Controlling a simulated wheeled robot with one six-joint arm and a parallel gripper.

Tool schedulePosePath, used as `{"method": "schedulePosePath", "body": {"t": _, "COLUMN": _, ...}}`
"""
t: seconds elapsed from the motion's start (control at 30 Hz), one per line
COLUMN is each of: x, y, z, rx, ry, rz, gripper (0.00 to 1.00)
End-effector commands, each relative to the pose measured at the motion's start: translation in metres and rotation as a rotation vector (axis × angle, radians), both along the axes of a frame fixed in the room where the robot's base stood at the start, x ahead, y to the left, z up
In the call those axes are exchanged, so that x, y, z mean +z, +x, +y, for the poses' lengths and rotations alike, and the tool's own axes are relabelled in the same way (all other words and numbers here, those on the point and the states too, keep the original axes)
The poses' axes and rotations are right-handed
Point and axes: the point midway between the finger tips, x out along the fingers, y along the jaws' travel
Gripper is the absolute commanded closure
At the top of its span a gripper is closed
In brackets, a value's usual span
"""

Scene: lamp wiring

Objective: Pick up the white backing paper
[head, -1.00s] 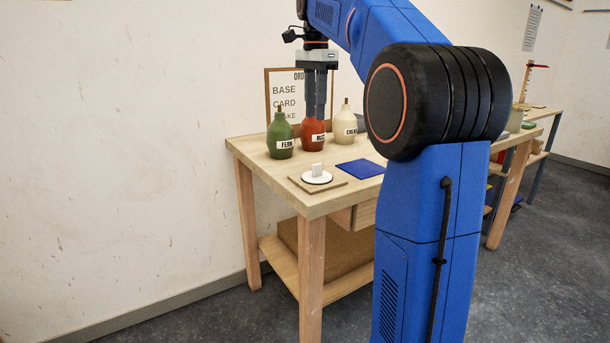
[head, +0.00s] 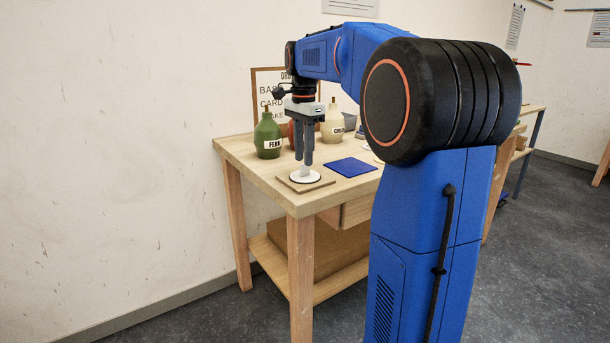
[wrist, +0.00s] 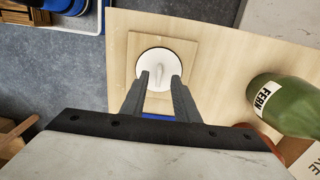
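A round white disc with an upright white tab, which matches the white backing paper (head: 304,177), lies on a square wooden board (head: 317,184) near the table's front left corner. In the wrist view the white disc (wrist: 147,65) is seen from above, its tab at the centre. My gripper (head: 304,163) points down over the disc. In the wrist view my gripper (wrist: 160,77) has its fingers apart, one on each side of the tab, with a gap showing. In the head view the fingers hide the tab. I cannot tell how far the fingertips are above the disc.
A blue square sheet (head: 350,167) lies right of the board. A green FERN bottle (head: 267,137), a mostly hidden red bottle (head: 291,134) and a cream bottle (head: 333,127) stand behind. A framed sign (head: 262,94) is at the back. The table edge (head: 250,182) is close by.

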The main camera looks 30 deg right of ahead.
Motion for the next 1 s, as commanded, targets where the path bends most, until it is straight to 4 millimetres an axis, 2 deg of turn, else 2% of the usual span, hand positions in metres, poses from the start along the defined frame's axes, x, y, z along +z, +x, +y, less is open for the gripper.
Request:
{"method": "schedulePosePath", "body": {"t": 0.1, "x": -0.017, "y": -0.003, "z": -0.003, "rx": -0.001, "ry": 0.001, "rz": 0.002, "gripper": 0.72}}
{"method": "schedulePosePath", "body": {"t": 0.27, "x": -0.034, "y": -0.002, "z": -0.003, "rx": 0.0, "ry": 0.0, "rz": 0.0, "gripper": 0.72}}
{"method": "schedulePosePath", "body": {"t": 0.57, "x": -0.037, "y": -0.002, "z": -0.003, "rx": 0.0, "ry": 0.0, "rz": 0.0, "gripper": 0.72}}
{"method": "schedulePosePath", "body": {"t": 0.7, "x": -0.037, "y": -0.002, "z": -0.003, "rx": 0.0, "ry": 0.0, "rz": 0.0, "gripper": 1.0}}
{"method": "schedulePosePath", "body": {"t": 1.0, "x": -0.037, "y": -0.002, "z": -0.003, "rx": 0.0, "ry": 0.0, "rz": 0.0, "gripper": 1.0}}
